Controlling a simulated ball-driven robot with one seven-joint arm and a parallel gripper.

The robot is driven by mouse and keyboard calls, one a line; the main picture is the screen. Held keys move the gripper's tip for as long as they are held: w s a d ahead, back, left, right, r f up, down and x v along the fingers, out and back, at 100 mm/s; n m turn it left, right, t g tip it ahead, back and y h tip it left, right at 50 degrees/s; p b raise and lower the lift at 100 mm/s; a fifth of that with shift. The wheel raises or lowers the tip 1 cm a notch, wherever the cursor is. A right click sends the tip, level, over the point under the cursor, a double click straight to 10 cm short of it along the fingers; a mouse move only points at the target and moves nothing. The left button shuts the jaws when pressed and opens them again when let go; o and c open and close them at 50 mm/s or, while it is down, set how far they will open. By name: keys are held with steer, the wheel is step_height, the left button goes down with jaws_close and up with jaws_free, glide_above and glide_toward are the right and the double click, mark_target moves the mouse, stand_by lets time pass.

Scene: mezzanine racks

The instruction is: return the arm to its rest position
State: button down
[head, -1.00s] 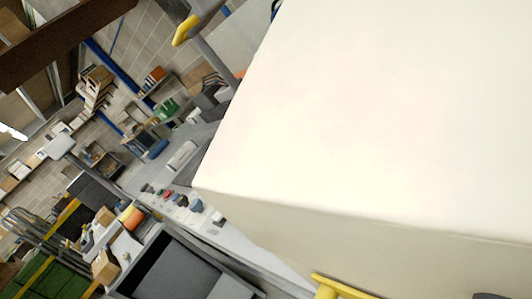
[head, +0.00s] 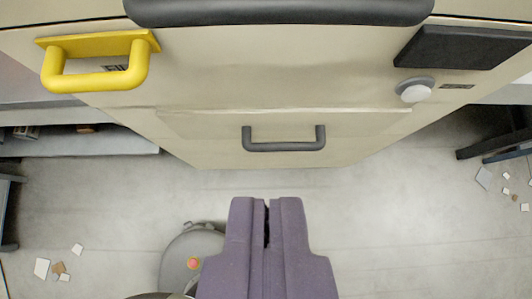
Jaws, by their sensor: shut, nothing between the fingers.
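My gripper (head: 268,204) is at the bottom middle of the head view, seen from behind. Its two purple fingers are together with only a thin dark gap, and they hold nothing. In the picture it lies over the pale floor, below a beige cabinet (head: 205,95). The cabinet has a dark grey drawer handle (head: 284,146) a little above my fingertips in the picture; I see no contact. A round grey part with a red button, likely my base, shows just left of the gripper.
On the cabinet are a yellow handle (head: 95,78), a wide black bar (head: 280,12) and a round grey knob (head: 415,92). Small scraps (head: 60,268) lie on the floor at left and right. A dark stand (head: 495,145) is at right. Floor between is clear.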

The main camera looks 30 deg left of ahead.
steer(key=w+r+m+t+h, duration=0.1)
steer(key=w+r+m+t, duration=0.1)
steer(key=r, duration=0.9)
steer(key=w+r+m+t+h, duration=0.2)
steer(key=w+r+t, duration=0.1)
steer(key=r, duration=0.9)
steer(key=w+r+m+t+h, duration=0.1)
steer(key=w+r+m+t, duration=0.1)
steer(key=r, duration=1)
steer(key=shift+w+m+t, duration=0.3)
steer(key=shift+w+t, duration=0.15)
steer(key=shift+t, duration=0.15)
